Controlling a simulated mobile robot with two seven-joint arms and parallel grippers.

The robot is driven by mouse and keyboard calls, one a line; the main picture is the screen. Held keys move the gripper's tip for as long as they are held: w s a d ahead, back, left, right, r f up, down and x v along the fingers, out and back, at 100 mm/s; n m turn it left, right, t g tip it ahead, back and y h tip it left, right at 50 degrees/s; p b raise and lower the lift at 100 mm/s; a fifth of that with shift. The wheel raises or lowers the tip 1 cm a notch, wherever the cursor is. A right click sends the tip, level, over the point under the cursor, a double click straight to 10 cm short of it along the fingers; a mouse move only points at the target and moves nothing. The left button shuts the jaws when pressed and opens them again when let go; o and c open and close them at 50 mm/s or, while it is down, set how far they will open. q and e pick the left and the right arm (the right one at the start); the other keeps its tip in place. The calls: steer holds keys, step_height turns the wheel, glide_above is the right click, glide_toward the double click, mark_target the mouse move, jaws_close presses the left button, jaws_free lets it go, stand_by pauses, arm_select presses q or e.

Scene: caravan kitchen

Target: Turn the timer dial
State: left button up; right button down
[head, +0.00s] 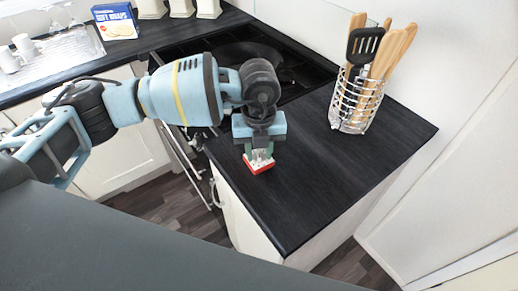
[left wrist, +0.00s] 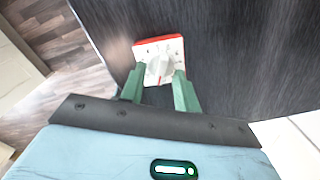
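The timer is a small red and white box (head: 260,167) on the black worktop, near its front left edge. In the left wrist view the timer (left wrist: 147,46) shows its white face with marks and a pale round dial (left wrist: 157,66) with a raised grip. My left gripper (head: 258,151) points down at the timer. In the left wrist view its green fingers (left wrist: 160,73) are apart, one on each side of the dial. I cannot tell whether they touch it. My right gripper is in neither view.
A wire holder (head: 352,110) with wooden utensils and a black spatula stands at the back right of the worktop (head: 320,180). A dark hob (head: 290,72) lies behind my left arm. A blue box (head: 115,21) and white canisters stand at the back. The worktop right of the timer is clear.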

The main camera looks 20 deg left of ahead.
mark_target(259, 154)
arm_select(q)
steer(key=c, duration=0.5)
steer(key=shift+r+m, duration=0.1)
steer(key=shift+m, duration=0.3)
steer(key=shift+p, duration=0.3)
steer(key=o, duration=1)
steer(key=shift+r, duration=3.8)
steer(key=shift+o, duration=0.2)
